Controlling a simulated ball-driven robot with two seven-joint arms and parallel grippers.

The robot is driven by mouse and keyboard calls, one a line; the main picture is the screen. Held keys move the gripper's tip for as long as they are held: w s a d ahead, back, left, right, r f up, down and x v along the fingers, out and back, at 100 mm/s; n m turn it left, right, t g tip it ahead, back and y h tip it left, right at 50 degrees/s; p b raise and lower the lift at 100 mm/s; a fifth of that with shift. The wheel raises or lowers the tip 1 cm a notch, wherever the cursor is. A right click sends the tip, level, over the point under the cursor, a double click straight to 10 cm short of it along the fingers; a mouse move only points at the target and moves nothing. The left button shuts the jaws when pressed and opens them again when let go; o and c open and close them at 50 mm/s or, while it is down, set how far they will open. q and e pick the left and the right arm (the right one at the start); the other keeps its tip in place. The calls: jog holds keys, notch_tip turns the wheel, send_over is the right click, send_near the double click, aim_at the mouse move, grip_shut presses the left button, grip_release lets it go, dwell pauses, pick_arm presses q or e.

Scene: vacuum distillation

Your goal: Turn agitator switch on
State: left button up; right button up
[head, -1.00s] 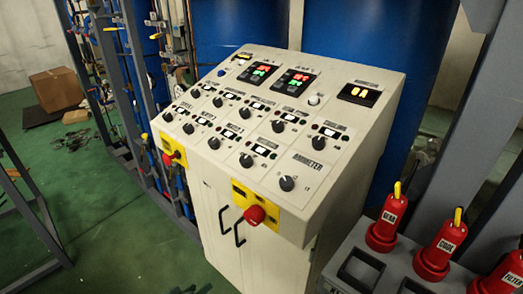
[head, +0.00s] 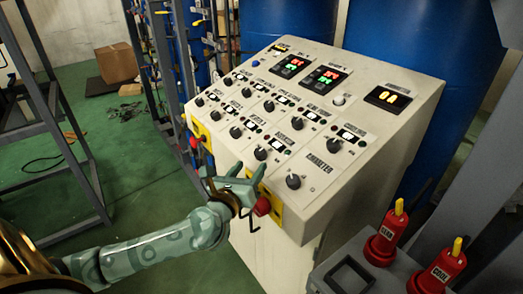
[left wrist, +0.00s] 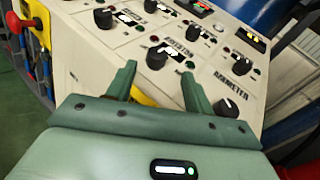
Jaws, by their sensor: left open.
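The white sloped control panel (head: 350,140) carries rows of black rotary knobs with labels and small lamps. A knob (head: 260,153) in the front row has a label that looks like agitator, but the print is blurred. In the left wrist view this black knob (left wrist: 158,57) lies just beyond my fingertips, roughly between them. I cannot tell its setting. The barometer knob (head: 293,181) sits nearer the right corner. My left gripper (head: 240,173) is open and empty at the panel's front edge, in front of the knobs; its open fingers also show in the wrist view (left wrist: 158,72).
A red emergency button (head: 262,206) on a yellow plate is close beside my left gripper; another red button (head: 194,142) is farther left. Blue drums (head: 410,45) stand behind. Green floor is open at left.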

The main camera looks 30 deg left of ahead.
aim_at(258, 154)
pick_arm(q)
jog(key=w, duration=0.2)
jog(key=w+a, duration=0.1)
jog(key=w, duration=0.3)
jog(key=shift+w+a, duration=0.3)
jog(key=shift+w, duration=0.75)
jog(key=c, duration=1)
